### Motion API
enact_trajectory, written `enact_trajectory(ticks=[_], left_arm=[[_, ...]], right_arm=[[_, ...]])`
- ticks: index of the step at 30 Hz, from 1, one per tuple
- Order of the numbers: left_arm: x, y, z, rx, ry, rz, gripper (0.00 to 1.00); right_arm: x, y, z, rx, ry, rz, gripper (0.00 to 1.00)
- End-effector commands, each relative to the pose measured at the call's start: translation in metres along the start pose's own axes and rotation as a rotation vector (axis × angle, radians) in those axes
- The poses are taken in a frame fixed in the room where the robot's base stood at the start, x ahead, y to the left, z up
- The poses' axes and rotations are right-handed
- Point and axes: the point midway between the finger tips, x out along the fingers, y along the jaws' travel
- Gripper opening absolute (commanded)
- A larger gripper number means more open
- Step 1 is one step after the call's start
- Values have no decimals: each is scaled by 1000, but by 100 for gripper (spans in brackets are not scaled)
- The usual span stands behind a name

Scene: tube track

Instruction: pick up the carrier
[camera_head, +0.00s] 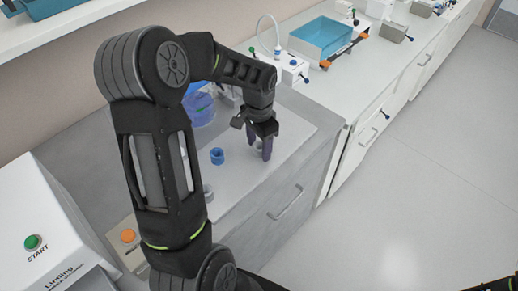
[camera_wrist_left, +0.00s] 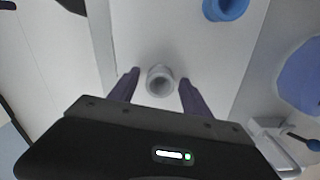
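A small pale grey, hollow cylinder, which looks like the carrier (camera_wrist_left: 159,71), stands on the light counter in the left wrist view. My left gripper (camera_wrist_left: 159,84) is open, with one dark finger on each side of it and visible gaps between. In the head view my left gripper (camera_head: 260,152) points down over the counter, and its fingers mostly hide the grey cylinder. A blue cup-like piece (camera_head: 217,156) stands to its left; it also shows in the left wrist view (camera_wrist_left: 226,8).
A blue round container (camera_head: 201,112) stands behind the blue piece, partly behind my arm. A white START box (camera_head: 38,215) is at the left front. White devices and a teal tub (camera_head: 320,38) line the back counter. The floor at right is clear.

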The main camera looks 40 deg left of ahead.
Motion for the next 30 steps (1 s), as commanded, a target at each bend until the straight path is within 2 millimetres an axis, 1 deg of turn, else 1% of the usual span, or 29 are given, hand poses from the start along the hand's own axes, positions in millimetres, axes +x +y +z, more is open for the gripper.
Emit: enact_trajectory(ticks=[1,2,20,30], left_arm=[[0,0,0,0,0,0,51],[0,0,0,0,0,0,49],[0,0,0,0,0,0,0],[-2,0,0,0,1,-1,0]], right_arm=[[0,0,0,0,0,0,0],[0,0,0,0,0,0,0],[0,0,0,0,0,0,0],[0,0,0,0,0,0,0]])
